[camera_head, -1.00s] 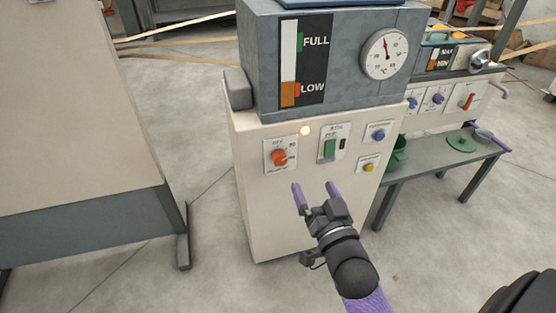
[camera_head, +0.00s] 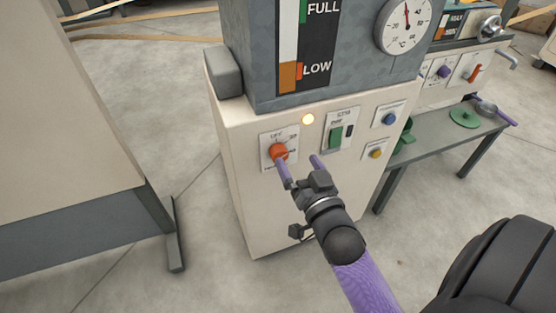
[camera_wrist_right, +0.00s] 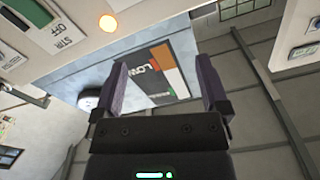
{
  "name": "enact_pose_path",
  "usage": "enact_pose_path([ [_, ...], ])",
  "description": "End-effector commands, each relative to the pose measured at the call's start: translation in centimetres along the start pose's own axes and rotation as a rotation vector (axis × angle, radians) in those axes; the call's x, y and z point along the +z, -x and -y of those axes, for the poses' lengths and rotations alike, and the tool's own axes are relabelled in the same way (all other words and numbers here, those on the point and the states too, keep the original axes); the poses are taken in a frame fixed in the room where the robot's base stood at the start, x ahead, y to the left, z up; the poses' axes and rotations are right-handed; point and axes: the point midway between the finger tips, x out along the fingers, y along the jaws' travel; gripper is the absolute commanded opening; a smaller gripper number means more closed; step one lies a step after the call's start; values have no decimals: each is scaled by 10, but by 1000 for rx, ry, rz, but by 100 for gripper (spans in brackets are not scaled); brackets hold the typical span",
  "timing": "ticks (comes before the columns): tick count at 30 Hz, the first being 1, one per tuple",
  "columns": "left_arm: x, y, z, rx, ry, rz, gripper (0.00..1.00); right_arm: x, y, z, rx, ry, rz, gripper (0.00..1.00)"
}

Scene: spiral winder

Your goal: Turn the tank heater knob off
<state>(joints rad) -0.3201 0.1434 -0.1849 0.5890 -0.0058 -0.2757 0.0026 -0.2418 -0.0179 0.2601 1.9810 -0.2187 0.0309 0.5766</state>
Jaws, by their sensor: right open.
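The tank heater knob (camera_head: 278,151) is a round orange-red knob on a white plate at the left of the cream cabinet's front. My right gripper (camera_head: 298,163) is open, its two purple fingers pointing up at the panel. In the head view its left fingertip overlaps the knob's lower edge, and its right finger is to the right of the plate. I cannot tell whether it touches the knob. In the right wrist view the open gripper (camera_wrist_right: 164,85) has nothing between its fingers, and I cannot make out the knob there. My left gripper is out of view.
A lit amber lamp (camera_head: 307,119) is above and right of the knob. A green switch (camera_head: 336,137), blue button (camera_head: 389,118) and yellow button (camera_head: 376,153) are further right. A grey tank (camera_head: 255,60) with level gauge and thermometer dial (camera_head: 405,25) stands above. A green-grey bench (camera_head: 440,155) is at right.

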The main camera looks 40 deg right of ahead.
Motion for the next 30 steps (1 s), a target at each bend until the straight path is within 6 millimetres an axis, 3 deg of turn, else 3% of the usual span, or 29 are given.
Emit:
enact_pose_path([
  [1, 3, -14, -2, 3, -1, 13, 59, 18, 1, -5, 3, 2, 10, 95],
  [3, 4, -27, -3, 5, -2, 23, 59, 34, 2, -10, 6, 5, 20, 95],
  [10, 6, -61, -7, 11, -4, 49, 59, 78, 5, -22, 13, 12, 49, 95],
  [14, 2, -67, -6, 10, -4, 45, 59, 81, -3, -23, 11, 14, 48, 95],
  [24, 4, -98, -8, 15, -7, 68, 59, 85, -77, -24, 12, 15, 49, 95],
  [30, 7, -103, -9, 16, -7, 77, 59, 82, -94, -23, 12, 12, 48, 95],
])
